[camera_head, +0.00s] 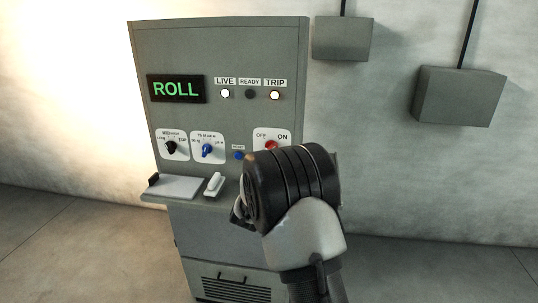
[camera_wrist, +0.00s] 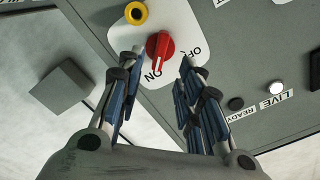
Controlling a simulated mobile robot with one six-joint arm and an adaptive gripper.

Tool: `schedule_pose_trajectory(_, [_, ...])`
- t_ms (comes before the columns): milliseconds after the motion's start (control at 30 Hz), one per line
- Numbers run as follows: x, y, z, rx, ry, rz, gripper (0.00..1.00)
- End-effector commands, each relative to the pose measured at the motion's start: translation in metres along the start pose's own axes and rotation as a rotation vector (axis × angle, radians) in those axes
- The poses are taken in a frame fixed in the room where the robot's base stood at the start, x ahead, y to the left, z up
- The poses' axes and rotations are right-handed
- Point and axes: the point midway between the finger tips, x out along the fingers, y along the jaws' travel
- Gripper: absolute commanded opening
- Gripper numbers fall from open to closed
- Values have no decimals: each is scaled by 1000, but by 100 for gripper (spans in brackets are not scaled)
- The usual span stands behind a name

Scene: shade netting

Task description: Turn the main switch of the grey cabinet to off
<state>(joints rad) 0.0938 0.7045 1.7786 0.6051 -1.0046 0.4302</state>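The grey cabinet (camera_head: 225,50) stands against the wall. Its main switch, a red knob (camera_wrist: 159,47) on a white plate (camera_wrist: 187,29) marked OFF and ON, is near the centre of the wrist view, its grip bar pointing towards ON. In the head view, the red knob (camera_head: 271,145) shows just above my wrist, which hides its lower part. My gripper (camera_wrist: 160,62) is open and empty, with one finger on each side of the knob in the wrist view. I cannot tell whether either finger touches it.
A yellow ring (camera_wrist: 136,13) sits beside the switch plate. Black (camera_head: 171,147) and blue (camera_head: 207,150) selector knobs and a blue button (camera_head: 239,155) are left of the switch. A shelf (camera_head: 178,187) juts out below. LIVE (camera_head: 225,94) and TRIP (camera_head: 274,95) lamps are lit; READY (camera_head: 250,94) is dark.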

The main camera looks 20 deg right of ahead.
Motion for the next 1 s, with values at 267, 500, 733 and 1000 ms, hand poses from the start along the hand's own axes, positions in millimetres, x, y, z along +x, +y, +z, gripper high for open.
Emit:
schedule_pose_trajectory(267, [52,1,1,0,0,0,33])
schedule_pose_trajectory(500, [69,0,0,0,0,0,33])
schedule_pose_trajectory(733, [71,0,0,0,-1,0,33])
schedule_pose_trajectory(1000, [70,0,0,0,-1,0,19])
